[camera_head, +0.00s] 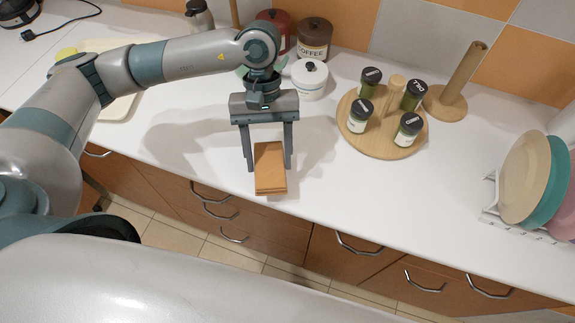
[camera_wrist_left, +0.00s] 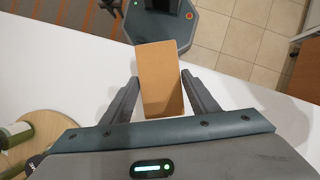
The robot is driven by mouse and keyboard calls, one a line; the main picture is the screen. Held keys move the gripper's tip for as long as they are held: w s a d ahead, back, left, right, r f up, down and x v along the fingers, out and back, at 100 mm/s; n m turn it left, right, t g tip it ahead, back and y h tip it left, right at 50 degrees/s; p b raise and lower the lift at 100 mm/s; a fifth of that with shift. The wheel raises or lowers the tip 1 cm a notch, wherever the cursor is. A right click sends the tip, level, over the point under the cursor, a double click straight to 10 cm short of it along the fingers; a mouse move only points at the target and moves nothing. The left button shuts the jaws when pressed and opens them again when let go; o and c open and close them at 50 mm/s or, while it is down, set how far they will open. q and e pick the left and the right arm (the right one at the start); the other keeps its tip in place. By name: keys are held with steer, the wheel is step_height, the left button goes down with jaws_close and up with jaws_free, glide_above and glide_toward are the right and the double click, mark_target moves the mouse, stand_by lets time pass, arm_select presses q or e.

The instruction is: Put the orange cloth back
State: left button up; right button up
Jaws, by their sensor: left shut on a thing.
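The orange cloth (camera_head: 270,168) is a folded, flat brownish-orange rectangle near the front edge of the white counter. My left gripper (camera_head: 268,162) points down over the counter with its two fingers on either side of the cloth, shut on it. In the left wrist view the cloth (camera_wrist_left: 160,80) sits between the two fingers (camera_wrist_left: 158,95), its far end sticking out toward the counter's edge. I cannot tell whether the cloth touches the counter. My right gripper is in neither view.
A round wooden spice rack (camera_head: 382,125) with several jars stands right of the gripper. A wooden towel holder (camera_head: 456,85) is behind it. Canisters (camera_head: 310,78) stand at the back, a dish rack with plates (camera_head: 525,178) at the right. The counter's middle right is clear.

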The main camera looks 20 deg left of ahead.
mark_target(280, 184)
arm_select(q)
steer(key=s+d+n+p, duration=0.1)
steer(key=s+d+r+n+h+p, duration=0.1)
steer(key=s+d+n+p, duration=0.1)
steer(key=s+n, duration=0.1)
steer(key=shift+d+r+t, duration=0.15)
steer(key=shift+r+t, duration=0.1)
steer(key=shift+t, duration=0.15)
steer(key=s+d+r+n+t+p, duration=0.1)
steer(key=n, duration=0.2)
steer(key=s+d+r+n+t+h+p, duration=0.1)
steer(key=s+n+p, duration=0.1)
steer(key=n, duration=0.1)
steer(key=s+d+r+n+t+p, duration=0.1)
steer(key=r+n+p, duration=0.1)
steer(key=n, duration=0.1)
steer(key=shift+s+d+h, duration=0.15)
steer(key=shift+s+h, duration=0.1)
steer(key=shift+h, duration=0.15)
